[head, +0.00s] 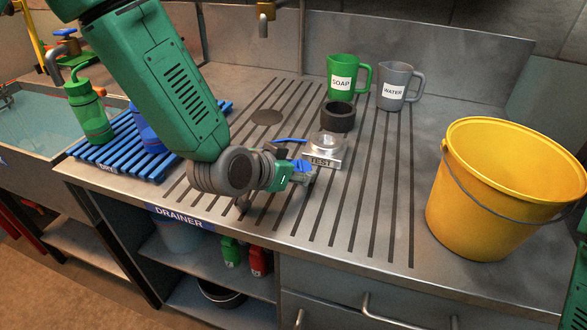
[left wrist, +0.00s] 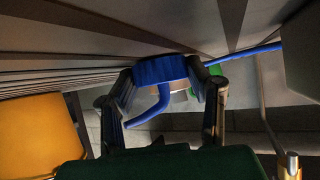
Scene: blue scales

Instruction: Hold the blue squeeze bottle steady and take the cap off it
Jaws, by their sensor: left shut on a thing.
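My left gripper (head: 298,170) is low over the drainer, just in front of the TEST stand (head: 322,160). It is shut on the blue cap (left wrist: 160,70), a round piece with thin bent blue tubes, seen between the fingers in the left wrist view; a blue tube (head: 290,141) also shows behind the gripper in the head view. A blue body, likely the squeeze bottle (head: 147,133), stands on the blue rack (head: 120,152), mostly hidden behind my left arm; its top cannot be seen. My right gripper is not in view.
A green bottle (head: 88,115) with a bent spout stands on the rack, beside the sink. A dark ring (head: 338,117), a green SOAP mug (head: 341,68) and a grey WATER mug (head: 394,86) stand behind the stand. A yellow bucket (head: 495,195) is at right.

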